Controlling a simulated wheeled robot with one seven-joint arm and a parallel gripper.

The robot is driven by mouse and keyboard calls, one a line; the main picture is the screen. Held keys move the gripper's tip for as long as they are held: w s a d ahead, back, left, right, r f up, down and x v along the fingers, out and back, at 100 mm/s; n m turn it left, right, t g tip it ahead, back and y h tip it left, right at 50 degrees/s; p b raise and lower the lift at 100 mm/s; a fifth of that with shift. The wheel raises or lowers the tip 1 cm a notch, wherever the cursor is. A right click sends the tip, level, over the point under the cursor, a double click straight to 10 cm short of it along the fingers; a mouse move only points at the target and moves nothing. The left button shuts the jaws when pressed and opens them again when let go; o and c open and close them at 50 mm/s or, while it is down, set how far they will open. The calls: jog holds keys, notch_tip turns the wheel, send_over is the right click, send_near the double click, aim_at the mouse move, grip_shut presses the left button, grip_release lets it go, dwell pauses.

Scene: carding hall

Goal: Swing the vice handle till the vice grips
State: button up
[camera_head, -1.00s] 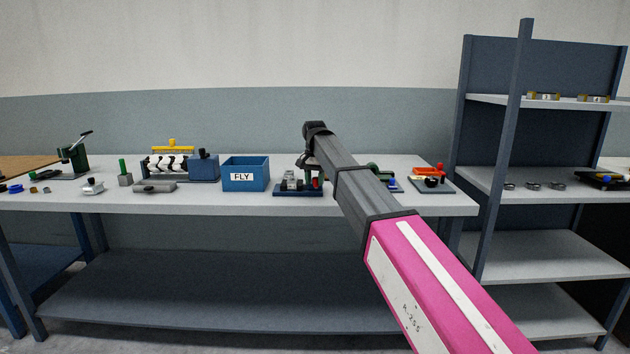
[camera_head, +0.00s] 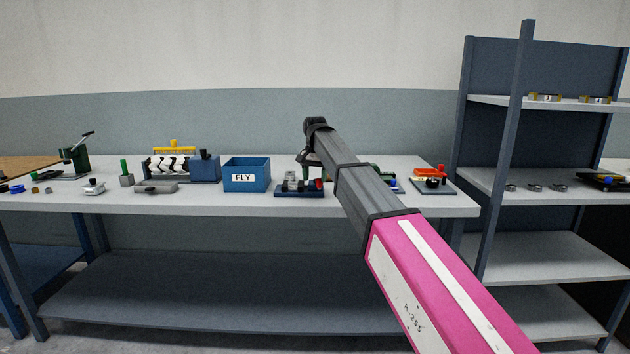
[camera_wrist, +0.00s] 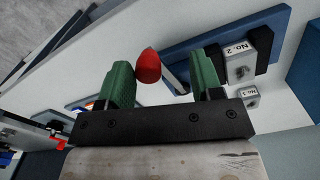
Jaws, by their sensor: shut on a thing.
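The vice (camera_head: 291,183) is a small grey device on a dark blue base plate near the front of the bench, right of the blue bin. In the wrist view its blue base (camera_wrist: 210,38) runs across the top, with a grey block marked No. 2 (camera_wrist: 240,64). The red handle knob (camera_wrist: 148,66) shows between my gripper's green fingers (camera_wrist: 166,66), nearer the left one. A thin grey bar lies beside it. My gripper is shut on the handle, though the contact is not clear. In the head view my gripper (camera_head: 313,170) is over the vice, partly hidden by my arm.
A blue bin marked FLY (camera_head: 246,176) stands just left of the vice. A plate with a red-handled device (camera_head: 432,181) lies to the right, past my arm. Shelving (camera_head: 540,180) stands at the bench's right end. The bench front (camera_head: 230,203) is mostly clear.

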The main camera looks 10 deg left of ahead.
notch_tip(320, 180, up, 11)
jog(key=shift+f, duration=0.15)
dwell(1.3)
dwell(0.4)
notch_tip(320, 180, up, 11)
jog(key=shift+f, duration=0.15)
jog(key=shift+c, duration=0.3)
